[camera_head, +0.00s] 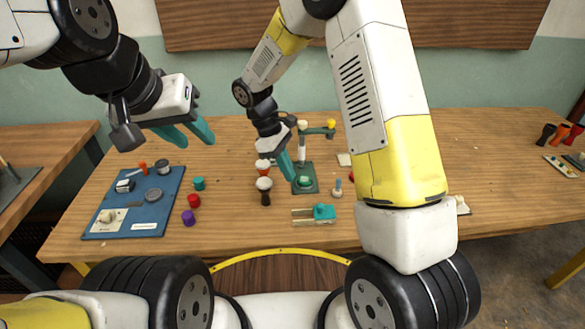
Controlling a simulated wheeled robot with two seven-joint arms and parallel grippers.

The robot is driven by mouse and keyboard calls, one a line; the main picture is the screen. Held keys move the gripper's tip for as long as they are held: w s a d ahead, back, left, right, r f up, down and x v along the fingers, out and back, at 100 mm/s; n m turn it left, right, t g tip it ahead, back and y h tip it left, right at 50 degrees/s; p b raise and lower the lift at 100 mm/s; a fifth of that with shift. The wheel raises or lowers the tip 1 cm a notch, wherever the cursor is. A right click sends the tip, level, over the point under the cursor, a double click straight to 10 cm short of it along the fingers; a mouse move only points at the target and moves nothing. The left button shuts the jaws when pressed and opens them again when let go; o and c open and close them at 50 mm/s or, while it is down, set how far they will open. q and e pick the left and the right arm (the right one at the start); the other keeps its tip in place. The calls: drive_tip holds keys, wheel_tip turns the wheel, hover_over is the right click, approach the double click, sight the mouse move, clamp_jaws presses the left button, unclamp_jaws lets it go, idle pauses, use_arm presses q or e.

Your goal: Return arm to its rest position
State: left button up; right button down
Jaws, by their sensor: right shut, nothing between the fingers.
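My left gripper (190,133) is at the upper left, above the back left of the table. Its two teal fingers are apart with nothing between them. My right gripper (286,165) points down over the middle of the table (345,218), beside a green stand (309,184). Its teal fingers are together and empty. Two small goblet drums stand left of the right gripper: one with a dark base and white top (265,190), and one with a red part (262,166) behind it. My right arm hides part of the table's right side.
A blue tray (158,206) with several parts lies at the table's left. Teal, red and purple (189,217) pieces stand beside it. Dark and orange pieces (562,133) and a small tray (560,166) are far right.

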drive_tip(key=s+d+r+m+t+y, duration=0.2)
drive_tip(key=s+d+r+m, duration=0.1)
drive_tip(key=r, duration=0.5)
drive_tip(key=s+d+r+m+t+y, duration=0.1)
drive_tip(key=s+d+r+m, duration=0.25)
drive_tip(key=r, duration=0.55)
drive_tip(key=s+d+r+m+t+y, duration=0.1)
drive_tip(key=s+d+r+m+t, duration=0.1)
drive_tip(key=s, duration=0.4)
drive_tip(key=s+d+r+m+t+y, duration=0.2)
drive_tip(key=s+d+r+m+t, duration=0.1)
drive_tip(key=s+r+m, duration=0.1)
drive_tip(key=shift+s+r, duration=0.55)
drive_tip(key=shift+s, duration=0.3)
